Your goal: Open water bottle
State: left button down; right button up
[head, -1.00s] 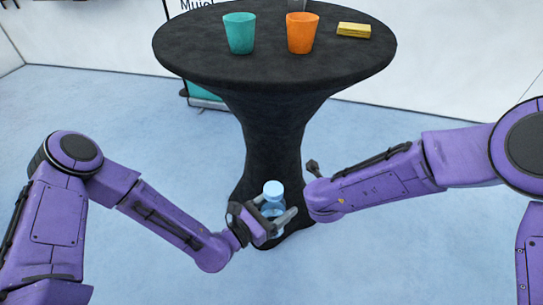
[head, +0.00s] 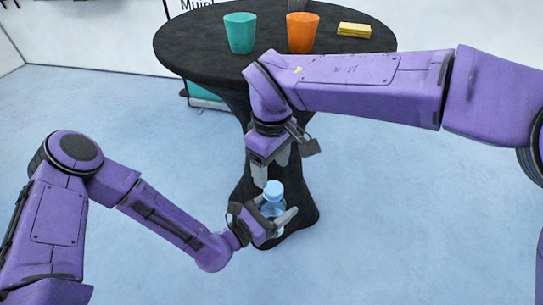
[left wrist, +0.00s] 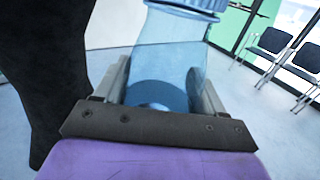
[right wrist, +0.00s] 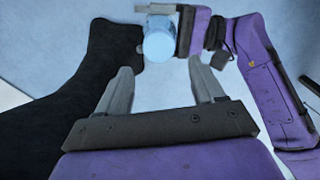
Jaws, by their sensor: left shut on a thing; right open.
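A translucent blue water bottle (head: 270,209) with a light blue cap (head: 273,188) is upright beside the table's black cloth. My left gripper (head: 279,213) is shut around the bottle's body. In the left wrist view the bottle (left wrist: 165,65) stands between the two fingers, its ribbed cap (left wrist: 200,4) cut by the top edge. My right gripper (head: 270,172) is open and empty, pointing down just above the cap. In the right wrist view the bottle is seen from above, with the cap (right wrist: 159,46) beyond the open fingertips (right wrist: 160,66).
A round table with a black cloth (head: 200,60) stands behind my grippers. Chairs (left wrist: 270,42) stand far off. The blue floor around is clear.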

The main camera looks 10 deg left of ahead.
aim_at(275, 186)
notch_tip(275, 186, down, 6)
jog(key=shift+r, duration=0.15)
jog(key=c, duration=1.1)
jog(key=n, duration=0.4)
jog(key=shift+s, duration=0.1)
jog(key=n, duration=0.9)
jog(key=shift+s+n, duration=0.15)
jog(key=shift+n, duration=0.15)
jog(key=n, duration=0.6)
jog(key=shift+s+d, duration=0.1)
jog(key=shift+d, duration=0.1)
jog(key=n, duration=0.6)
jog(key=shift+d+r, duration=0.1)
jog(key=n, duration=0.6)
jog(key=shift+d, duration=0.15)
jog(key=n, duration=0.3)
jog(key=shift+w, duration=0.2)
jog(key=n, duration=0.6)
jog(key=shift+w+d, duration=0.1)
jog(key=n, duration=0.5)
jog(key=shift+w+n, duration=0.15)
jog(key=shift+n, duration=0.25)
jog(key=n, duration=0.2)
jog(key=shift+n, duration=0.4)
jog(key=n, duration=0.4)
jog(key=shift+w+a+r+n, duration=0.1)
jog(key=shift+a+n, duration=0.1)
jog(key=shift+n, duration=0.2)
